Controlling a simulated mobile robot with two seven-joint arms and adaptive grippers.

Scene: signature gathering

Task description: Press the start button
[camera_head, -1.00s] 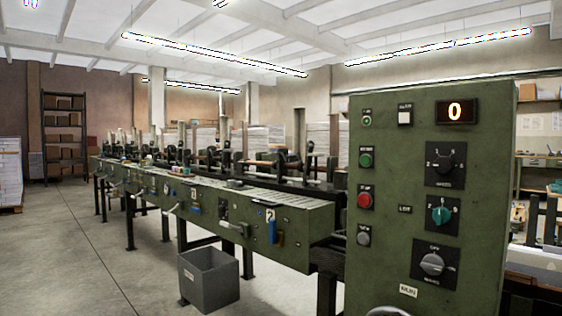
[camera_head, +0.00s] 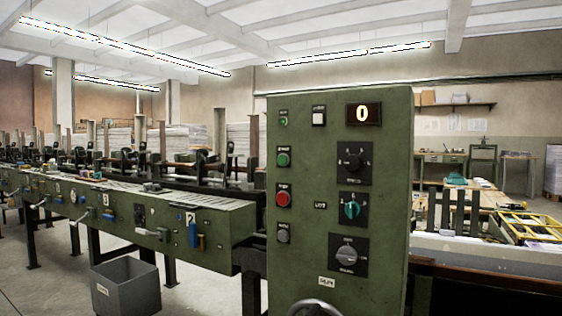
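The green control panel (camera_head: 388,215) stands upright right of centre in the head view. A green button (camera_head: 283,158) sits in its left column with a small label above it, too small to read surely. A red button (camera_head: 283,199) is below it, and a grey button (camera_head: 283,236) is lower still. A small green lamp or button (camera_head: 283,121) is at the top of that column. A lit display (camera_head: 362,114) shows 0. Neither of my grippers is in view.
The long green machine (camera_head: 215,222) runs left from the panel. A grey bin (camera_head: 125,287) stands on the floor below it. A handwheel (camera_head: 312,307) sits low before the panel. Tables with a yellow frame (camera_head: 535,227) are at right. Bare floor (camera_head: 190,295) shows near the bin.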

